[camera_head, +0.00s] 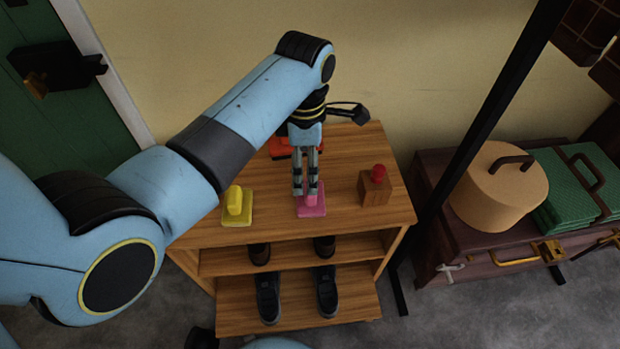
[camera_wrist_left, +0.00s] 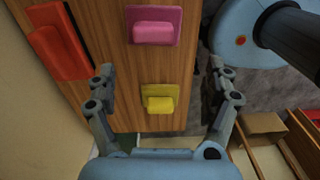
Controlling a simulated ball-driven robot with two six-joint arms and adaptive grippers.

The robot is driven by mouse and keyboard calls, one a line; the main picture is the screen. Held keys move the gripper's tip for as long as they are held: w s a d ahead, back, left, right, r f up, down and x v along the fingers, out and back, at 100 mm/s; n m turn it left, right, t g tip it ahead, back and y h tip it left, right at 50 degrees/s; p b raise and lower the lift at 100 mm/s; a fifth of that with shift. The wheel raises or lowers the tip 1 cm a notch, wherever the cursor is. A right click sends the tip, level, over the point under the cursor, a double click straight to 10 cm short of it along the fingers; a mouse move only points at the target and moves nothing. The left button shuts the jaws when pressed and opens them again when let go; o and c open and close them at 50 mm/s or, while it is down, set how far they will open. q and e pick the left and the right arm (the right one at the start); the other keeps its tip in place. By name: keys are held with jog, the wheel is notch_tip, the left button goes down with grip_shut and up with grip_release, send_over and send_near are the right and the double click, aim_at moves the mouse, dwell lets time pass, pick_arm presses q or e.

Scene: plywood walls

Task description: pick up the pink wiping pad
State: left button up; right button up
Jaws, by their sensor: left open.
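The pink wiping pad (camera_head: 312,208) lies on the top of a wooden shoe cabinet, near its front edge. It has a raised pink grip block on a flat base. In the left wrist view the pink pad (camera_wrist_left: 153,30) shows at the top, beyond the fingertips. My left gripper (camera_head: 305,190) points down and its fingers overlap the pad's back part in the head view. In the left wrist view its fingers (camera_wrist_left: 164,70) are spread wide with nothing held between them. I cannot tell the exact height above the pad. My right gripper is not in view.
A yellow pad (camera_head: 238,207) lies left of the pink one, a red pad (camera_head: 280,148) behind, partly hidden by my gripper. A wooden block with a red knob (camera_head: 376,182) stands right. Shoes (camera_head: 268,298) fill the shelves below. A dark post (camera_head: 480,125) rises right of the cabinet.

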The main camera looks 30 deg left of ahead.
pick_arm(q)
jog(key=shift+w+d+r, duration=0.2)
jog(key=shift+w+r, duration=0.3)
jog(key=shift+r, duration=0.05)
jog(key=shift+w+f, duration=0.1)
jog(key=shift+f, duration=0.05)
notch_tip(320, 180, down, 4)
jog(key=shift+w+f+b, duration=0.1)
jog(key=shift+f+b, duration=0.05)
jog(key=shift+b, duration=0.6)
jog(key=shift+f, duration=0.55)
jog(key=f, duration=0.1)
jog(key=f+b, duration=0.2)
jog(key=f, duration=0.1)
jog(key=shift+s+a, duration=0.2)
jog(key=shift+s, duration=0.05)
jog(key=shift+f, duration=0.4)
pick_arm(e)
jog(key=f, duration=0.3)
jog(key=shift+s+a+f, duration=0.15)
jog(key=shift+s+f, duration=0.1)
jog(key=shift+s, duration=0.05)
